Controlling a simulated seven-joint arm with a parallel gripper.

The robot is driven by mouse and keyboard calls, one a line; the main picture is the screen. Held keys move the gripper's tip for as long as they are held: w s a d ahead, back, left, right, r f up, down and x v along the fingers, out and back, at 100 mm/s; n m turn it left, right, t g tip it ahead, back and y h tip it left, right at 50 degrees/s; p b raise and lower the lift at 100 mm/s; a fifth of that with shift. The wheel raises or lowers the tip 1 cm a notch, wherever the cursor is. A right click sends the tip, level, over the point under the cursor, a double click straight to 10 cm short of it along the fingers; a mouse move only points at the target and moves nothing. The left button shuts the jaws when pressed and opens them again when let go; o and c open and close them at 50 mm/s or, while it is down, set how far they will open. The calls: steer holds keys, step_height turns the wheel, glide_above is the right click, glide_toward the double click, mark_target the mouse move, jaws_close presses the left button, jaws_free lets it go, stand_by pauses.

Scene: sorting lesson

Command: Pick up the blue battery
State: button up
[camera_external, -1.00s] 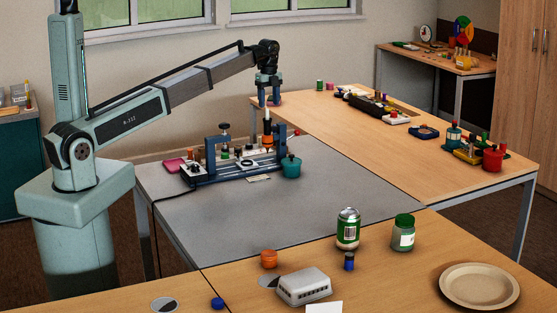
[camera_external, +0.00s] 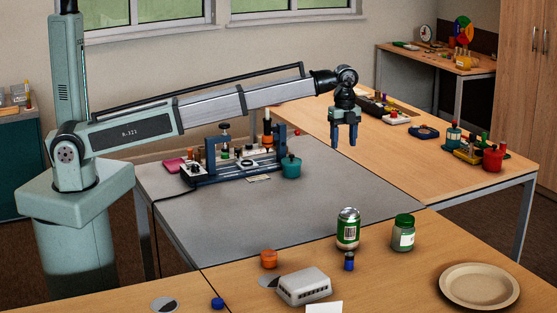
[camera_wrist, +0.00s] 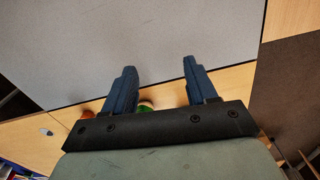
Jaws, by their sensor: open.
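The blue battery (camera_external: 349,261) is a small upright cylinder, blue with a darker top, on the front wooden table. It stands just in front of a green and silver can (camera_external: 348,230). My gripper (camera_external: 344,143) is open and empty, pointing down, high over the right part of the grey table, well behind and above the battery. In the wrist view my gripper's two blue fingers (camera_wrist: 158,66) are apart with only grey surface between their tips. I cannot make out the battery in that view; the gripper body covers part of the front table.
A green-lidded jar (camera_external: 403,233) stands right of the can. An orange cup (camera_external: 268,259) and a grey ribbed box (camera_external: 304,288) are to the left. A beige plate (camera_external: 480,270) lies at front right. A rack of parts (camera_external: 235,172) stands on the grey table.

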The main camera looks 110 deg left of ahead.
steer(key=w+d+m, duration=0.1)
steer(key=w+d, duration=0.3)
steer(key=d, duration=0.5)
steer(key=w+d, duration=0.3)
steer(key=d, duration=0.5)
glide_above(350, 253)
steer(key=shift+m, duration=0.5)
step_height(350, 253, down, 19)
steer(key=shift+d+r, duration=0.1)
steer(key=shift+d, duration=0.05)
steer(key=shift+c, duration=0.2)
jaws_close()
